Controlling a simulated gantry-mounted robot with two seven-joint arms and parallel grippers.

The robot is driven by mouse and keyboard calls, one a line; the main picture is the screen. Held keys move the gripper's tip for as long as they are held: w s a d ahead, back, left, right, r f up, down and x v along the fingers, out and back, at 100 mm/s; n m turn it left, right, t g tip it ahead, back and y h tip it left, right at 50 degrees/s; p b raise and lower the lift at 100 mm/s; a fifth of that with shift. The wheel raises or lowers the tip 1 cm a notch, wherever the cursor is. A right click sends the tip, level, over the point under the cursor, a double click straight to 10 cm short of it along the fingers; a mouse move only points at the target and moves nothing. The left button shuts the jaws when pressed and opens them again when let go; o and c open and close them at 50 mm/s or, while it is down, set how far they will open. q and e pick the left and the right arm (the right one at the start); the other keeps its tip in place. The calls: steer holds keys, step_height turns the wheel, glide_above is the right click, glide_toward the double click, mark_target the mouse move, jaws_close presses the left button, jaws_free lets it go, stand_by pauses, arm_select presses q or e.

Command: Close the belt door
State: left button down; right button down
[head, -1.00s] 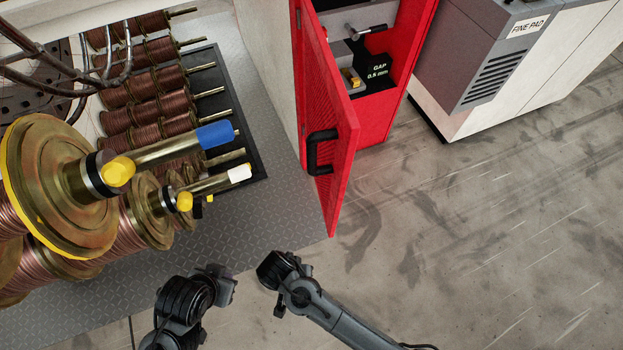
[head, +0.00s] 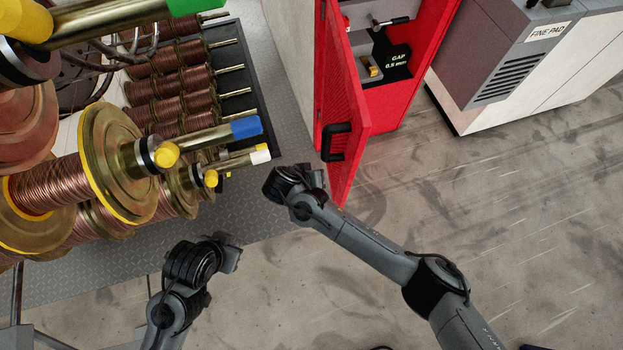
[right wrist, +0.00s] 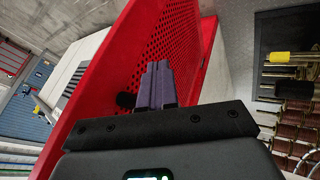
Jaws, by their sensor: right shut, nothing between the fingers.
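The red belt door (head: 343,120) stands open from its red cabinet (head: 408,100) in the head view, with a black handle (head: 336,142) on its left-facing side. My right gripper (head: 318,178) is just left of the door's lower end. In the right wrist view the door's perforated panel (right wrist: 185,45) lies in front of the shut, empty fingers (right wrist: 157,84); I cannot tell whether they touch it. My left gripper (head: 232,253) is low in the head view, away from the door; its fingers are not clear.
Copper wire spools (head: 75,180) on a carousel with coloured rod ends fill the left. A grey cabinet marked FINE PAD (head: 500,70) stands at the right. The floor (head: 500,200) right of the door is clear.

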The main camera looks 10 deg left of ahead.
mark_target(342, 175)
steer(key=shift+w+d+f+b, duration=0.2)
steer(key=shift+w+d+f, duration=0.3)
steer(key=shift+d, duration=0.35)
steer(key=shift+w+d+f+b, duration=0.25)
steer(key=shift+w+d+f, duration=0.25)
steer(key=shift+d, duration=0.4)
steer(key=shift+w+d+f+b, duration=0.2)
steer(key=shift+w+d+f, duration=0.3)
steer(key=shift+d, duration=0.35)
steer(key=shift+d, duration=0.1)
